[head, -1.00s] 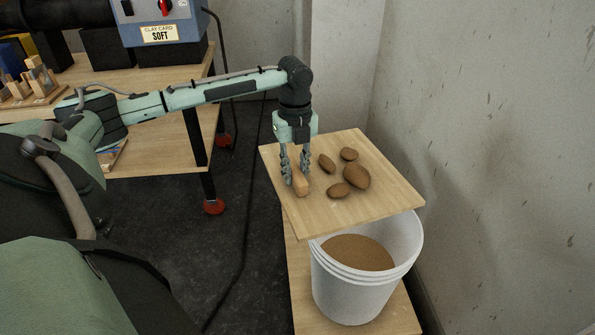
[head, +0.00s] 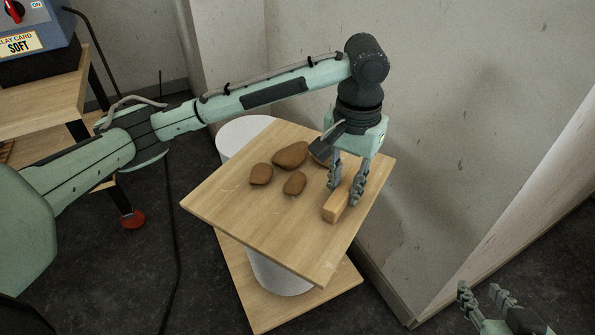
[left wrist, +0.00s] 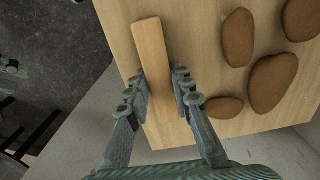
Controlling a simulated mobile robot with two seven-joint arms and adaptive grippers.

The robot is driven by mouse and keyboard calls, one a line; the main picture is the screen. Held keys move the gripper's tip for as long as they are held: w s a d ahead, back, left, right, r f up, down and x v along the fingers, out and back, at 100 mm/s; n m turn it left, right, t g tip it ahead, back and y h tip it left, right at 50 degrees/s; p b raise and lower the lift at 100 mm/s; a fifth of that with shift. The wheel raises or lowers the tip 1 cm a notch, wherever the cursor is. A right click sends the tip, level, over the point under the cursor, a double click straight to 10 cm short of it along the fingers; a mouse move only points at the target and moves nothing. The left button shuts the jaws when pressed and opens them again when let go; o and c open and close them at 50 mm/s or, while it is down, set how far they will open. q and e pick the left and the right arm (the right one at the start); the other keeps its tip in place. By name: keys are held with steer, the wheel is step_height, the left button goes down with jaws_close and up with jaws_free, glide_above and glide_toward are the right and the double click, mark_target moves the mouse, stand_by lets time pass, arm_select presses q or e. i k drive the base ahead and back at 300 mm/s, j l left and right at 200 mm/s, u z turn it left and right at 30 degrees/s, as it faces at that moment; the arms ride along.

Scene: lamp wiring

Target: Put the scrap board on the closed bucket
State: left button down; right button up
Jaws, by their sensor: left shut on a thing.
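The scrap board (head: 262,232) is a square light wooden board with several brown lumps (head: 291,155) on top. A wooden bar (head: 337,207) stands at its right side as a grip. My left gripper (head: 345,192) is shut on this bar; the left wrist view shows the bar (left wrist: 152,70) between the fingers (left wrist: 160,97). The board hangs over the white bucket (head: 281,276), whose lower wall shows under it. The board hides most of the bucket, and contact between them cannot be told. My right gripper (head: 482,298) is open and empty at lower right.
A white round top (head: 243,133) shows behind the board; whether it belongs to the bucket is unclear. A wooden platform (head: 238,283) lies under the bucket. A wall rises close on the right. A table (head: 45,105) with a blue machine (head: 35,45) stands at left.

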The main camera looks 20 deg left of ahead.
mark_target(233, 136)
steer(key=j+z, duration=0.1)
steer(key=j, duration=0.4)
steer(key=k+j+z, duration=0.15)
steer(key=j, duration=0.3)
steer(key=j+z, duration=0.1)
steer(key=j, duration=0.4)
steer(key=k+j+z, duration=0.15)
steer(key=j, duration=0.3)
steer(key=k+j+z, duration=0.1)
steer(key=j, duration=0.35)
steer(key=k+j+z, duration=0.15)
steer(key=j, duration=0.3)
steer(key=k+j+z, duration=0.1)
steer(key=k+j, duration=0.15)
steer(key=j, duration=0.2)
steer(key=k+j+z, duration=0.15)
steer(key=j, duration=0.25)
